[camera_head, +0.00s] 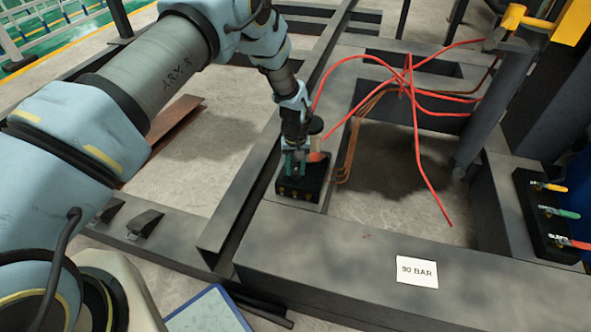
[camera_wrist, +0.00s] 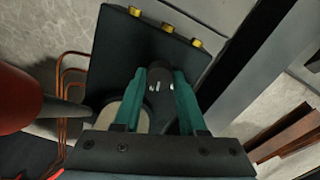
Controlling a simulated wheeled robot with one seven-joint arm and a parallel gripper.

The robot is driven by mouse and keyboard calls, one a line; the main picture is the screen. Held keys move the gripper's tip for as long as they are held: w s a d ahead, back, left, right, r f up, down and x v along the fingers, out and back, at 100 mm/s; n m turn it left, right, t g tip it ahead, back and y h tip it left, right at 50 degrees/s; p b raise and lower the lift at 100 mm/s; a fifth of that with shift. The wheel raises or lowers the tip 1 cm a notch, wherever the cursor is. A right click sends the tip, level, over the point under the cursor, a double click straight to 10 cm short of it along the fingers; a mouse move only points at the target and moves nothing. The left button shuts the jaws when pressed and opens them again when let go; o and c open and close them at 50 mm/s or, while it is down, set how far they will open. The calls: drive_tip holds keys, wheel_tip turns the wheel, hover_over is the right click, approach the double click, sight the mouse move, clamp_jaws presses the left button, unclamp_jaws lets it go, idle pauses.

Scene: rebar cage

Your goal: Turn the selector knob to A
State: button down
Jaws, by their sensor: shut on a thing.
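The selector knob (camera_wrist: 158,84) is black with small white marks and sits on a black box (camera_wrist: 118,50) with several brass fittings along one edge. The box also shows in the head view (camera_head: 302,188), on the grey frame. My gripper (camera_wrist: 159,92), with its teal fingers, is shut on the knob, one finger on each side. In the head view my gripper (camera_head: 293,165) points down onto the box and hides the knob. No letter A is readable in either view, so I cannot tell the knob's setting.
A red part (camera_wrist: 18,98) with a dark tip stands close left of my gripper in the wrist view. Red hoses (camera_head: 408,90) and copper pipes (camera_head: 352,135) lie right of the box. A "90 BAR" label (camera_head: 417,271) lies on the front beam.

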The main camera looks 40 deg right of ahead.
sight(295, 171)
drive_tip(key=shift+n, duration=0.4)
drive_tip(key=shift+c, duration=2.3)
unclamp_jaws()
wheel_tip(295, 171, up, 11)
drive_tip(key=shift+f, duration=0.1)
